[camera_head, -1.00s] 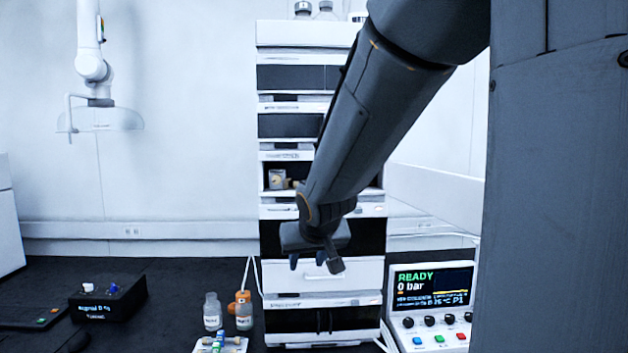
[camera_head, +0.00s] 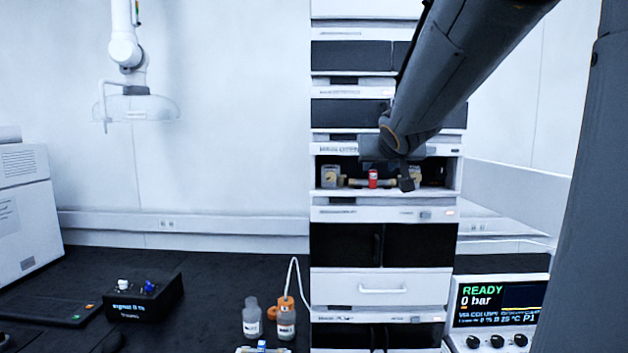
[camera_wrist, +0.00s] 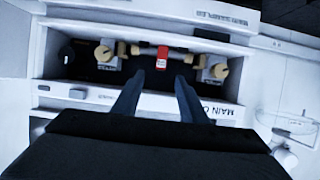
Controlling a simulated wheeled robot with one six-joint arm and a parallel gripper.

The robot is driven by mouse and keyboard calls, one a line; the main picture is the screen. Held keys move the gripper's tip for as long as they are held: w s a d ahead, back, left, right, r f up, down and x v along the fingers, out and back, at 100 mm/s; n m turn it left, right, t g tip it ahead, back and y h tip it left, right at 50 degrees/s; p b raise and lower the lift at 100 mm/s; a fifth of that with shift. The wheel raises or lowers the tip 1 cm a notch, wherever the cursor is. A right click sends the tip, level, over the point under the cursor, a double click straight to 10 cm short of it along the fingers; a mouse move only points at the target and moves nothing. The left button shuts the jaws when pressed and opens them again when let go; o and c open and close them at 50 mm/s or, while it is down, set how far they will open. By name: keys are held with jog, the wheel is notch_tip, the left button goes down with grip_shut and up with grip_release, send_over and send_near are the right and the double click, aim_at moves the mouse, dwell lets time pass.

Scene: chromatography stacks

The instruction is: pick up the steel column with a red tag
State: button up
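The steel column (camera_head: 357,182) with a red tag (camera_head: 373,178) lies level in the open compartment of the instrument stack, between two pale end holders. In the wrist view the red tag (camera_wrist: 162,57) wraps the middle of the column (camera_wrist: 147,49), with tan fittings at both ends. My gripper (camera_wrist: 155,88) is open, its two dark fingers apart and pointing toward the tag, with nothing between them. In the head view my gripper (camera_head: 397,178) is in front of the compartment's right part and hides some of the right end of the column.
The compartment (camera_head: 325,160) has a top edge and a front lip close around the column. A READY control box (camera_head: 500,300) stands at the lower right. Bottles (camera_head: 252,318) and a black box (camera_head: 130,298) stand on the dark bench. Open air lies left of the stack.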

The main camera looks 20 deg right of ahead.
aim_at(373, 171)
jog(key=b+x, duration=0.2)
jog(key=x, duration=0.6)
jog(key=shift+w, duration=0.15)
jog(key=shift+r, duration=0.1)
jog(key=shift+c, duration=0.4)
grip_shut()
